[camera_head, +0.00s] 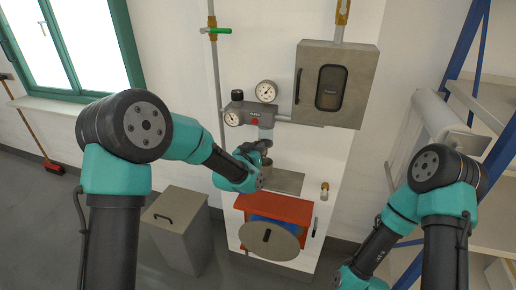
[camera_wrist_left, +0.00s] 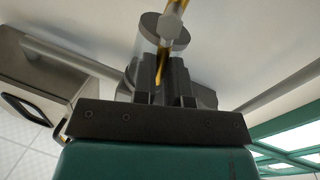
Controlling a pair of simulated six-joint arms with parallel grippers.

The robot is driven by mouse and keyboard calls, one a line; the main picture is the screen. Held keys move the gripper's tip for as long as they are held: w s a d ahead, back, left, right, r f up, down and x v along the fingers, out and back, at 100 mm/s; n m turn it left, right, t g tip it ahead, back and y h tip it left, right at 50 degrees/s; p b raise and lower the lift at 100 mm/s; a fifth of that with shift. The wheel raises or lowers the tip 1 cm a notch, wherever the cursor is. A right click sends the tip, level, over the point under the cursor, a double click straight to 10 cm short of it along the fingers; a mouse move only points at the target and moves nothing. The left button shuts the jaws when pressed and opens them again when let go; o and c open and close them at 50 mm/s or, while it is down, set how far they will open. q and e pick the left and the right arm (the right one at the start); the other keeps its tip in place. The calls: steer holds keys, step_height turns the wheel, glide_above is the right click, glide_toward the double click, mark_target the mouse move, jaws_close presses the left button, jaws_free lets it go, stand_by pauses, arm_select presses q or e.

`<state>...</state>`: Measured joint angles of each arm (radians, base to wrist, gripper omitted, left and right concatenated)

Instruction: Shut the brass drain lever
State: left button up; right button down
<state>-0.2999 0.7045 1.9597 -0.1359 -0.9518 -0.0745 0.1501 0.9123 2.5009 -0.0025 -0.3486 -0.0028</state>
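The brass drain lever (camera_wrist_left: 159,70) shows in the left wrist view as a thin yellow strip below a grey cylindrical fitting (camera_wrist_left: 172,28). My left gripper (camera_wrist_left: 163,82) has its two dark fingers close together, one on each side of the lever's lower part. I cannot tell whether the fingers touch it. In the head view my left gripper (camera_head: 262,160) is at the lower end of the regulator assembly (camera_head: 265,118), and the lever cannot be made out there. My right arm stands at the right, and its fingers are not in view.
Two gauges (camera_head: 266,91) and a grey windowed cabinet (camera_head: 335,85) are on the wall above. A red open-fronted box (camera_head: 275,207) with a round grey disc (camera_head: 270,241) is below. A grey bin (camera_head: 178,228) stands on the floor to the left. Blue shelving (camera_head: 490,120) is at the right.

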arm_select(q)
jaws_close()
steer(key=shift+a, duration=0.1)
steer(key=shift+w+a+f+n+t+y, duration=0.15)
steer(key=shift+a+f+n+t+y, duration=0.5)
steer(key=shift+n, duration=2.3)
steer(key=shift+w+a+f+n+t, duration=0.1)
steer(key=shift+a+f+n+t, duration=0.55)
steer(key=shift+n, duration=2.25)
steer(key=shift+w+a+f+n+t+y, duration=0.3)
steer(key=shift+f+n, duration=0.75)
steer(key=shift+n, duration=1.9)
steer(key=shift+s+d+y, duration=0.1)
steer(key=shift+s+y, duration=0.05)
steer(key=shift+y, duration=0.1)
steer(key=o, duration=0.6)
jaws_free()
steer(key=shift+c, duration=0.2)
